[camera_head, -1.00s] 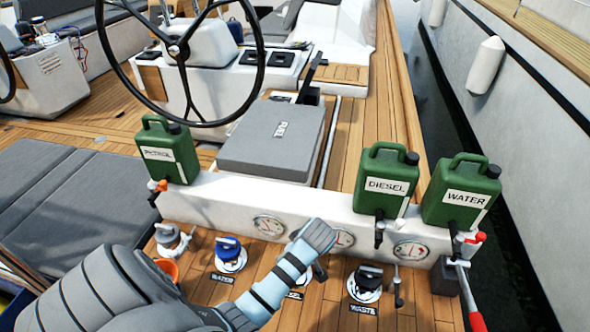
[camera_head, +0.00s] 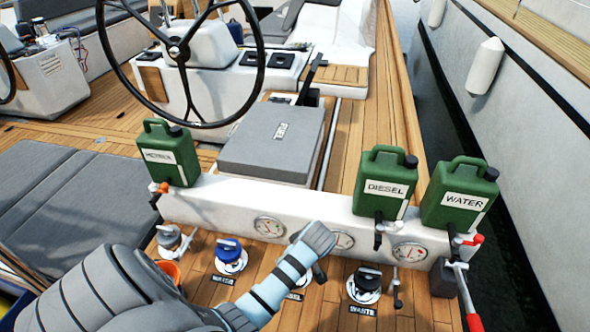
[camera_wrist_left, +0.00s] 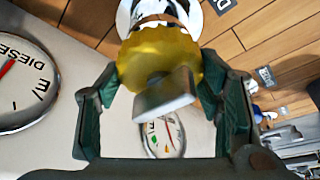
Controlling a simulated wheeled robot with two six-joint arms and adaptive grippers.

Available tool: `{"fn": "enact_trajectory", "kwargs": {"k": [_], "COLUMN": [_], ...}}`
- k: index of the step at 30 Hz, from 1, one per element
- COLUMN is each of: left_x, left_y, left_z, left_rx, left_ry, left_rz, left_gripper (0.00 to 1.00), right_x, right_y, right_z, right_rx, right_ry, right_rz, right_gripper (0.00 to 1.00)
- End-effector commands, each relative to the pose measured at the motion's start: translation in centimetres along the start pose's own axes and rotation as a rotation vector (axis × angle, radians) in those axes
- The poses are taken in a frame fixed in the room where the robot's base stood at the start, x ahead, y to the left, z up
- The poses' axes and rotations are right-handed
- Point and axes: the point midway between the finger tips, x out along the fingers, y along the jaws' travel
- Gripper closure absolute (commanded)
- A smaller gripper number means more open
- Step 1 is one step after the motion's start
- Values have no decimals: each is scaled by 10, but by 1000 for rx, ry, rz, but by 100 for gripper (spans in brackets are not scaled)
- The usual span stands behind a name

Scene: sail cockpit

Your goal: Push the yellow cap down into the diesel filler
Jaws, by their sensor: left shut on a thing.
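The yellow cap (camera_wrist_left: 150,48), with a grey tab, shows in the left wrist view between the fingers of my left gripper (camera_wrist_left: 157,82). The gripper is shut on it. Beyond the cap is part of a white ring (camera_wrist_left: 194,18), the diesel filler's rim. The cap is at the ring and overlaps it; I cannot tell how deep it sits. In the head view my left gripper (camera_head: 319,272) is low in front of the gauge panel, and my arm hides the cap and the filler. My right gripper is not in view.
A blue-capped filler (camera_head: 229,255) stands left of my arm and a black-capped waste filler (camera_head: 367,283) right of it. The white panel (camera_head: 210,208) with gauges rises behind. Green diesel (camera_head: 384,184) and water (camera_head: 460,195) cans stand on the right.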

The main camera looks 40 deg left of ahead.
Motion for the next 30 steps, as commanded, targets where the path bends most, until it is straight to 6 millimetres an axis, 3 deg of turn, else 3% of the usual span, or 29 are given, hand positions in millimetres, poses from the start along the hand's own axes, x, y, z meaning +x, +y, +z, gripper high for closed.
{"fn": "enact_trajectory", "kwargs": {"k": [6,30], "left_x": [-2,9], "left_y": [1,1], "left_z": [-1,3], "left_rx": [0,0], "left_ry": [0,0], "left_rz": [1,1], "left_gripper": [73,73], "right_x": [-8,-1], "right_y": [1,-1], "right_z": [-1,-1], "right_rx": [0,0], "right_ry": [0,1], "right_rz": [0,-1], "right_gripper": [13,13]}}
